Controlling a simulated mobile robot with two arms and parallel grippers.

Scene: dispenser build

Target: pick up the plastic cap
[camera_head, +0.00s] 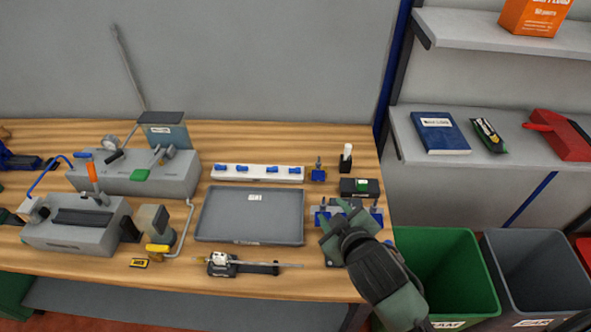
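My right gripper (338,222) reaches in from the lower right and is over the right end of the bench, above a small metal fixture with blue parts (376,212). The wrist hides much of the gripper and the fixture, so I cannot tell whether the fingers are open or hold anything. I cannot pick out the plastic cap for certain. A small upright black piece with a white top (346,152) stands behind the gripper, near the bench's back right corner. My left gripper is not in view.
A grey tray (250,218) lies left of the gripper, with a white rack with blue pieces (258,173) behind it. A black box (360,188) sits beyond the gripper. A tool with a rod (240,265) lies in front. A green bin (445,260) stands right of the wooden bench (220,133).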

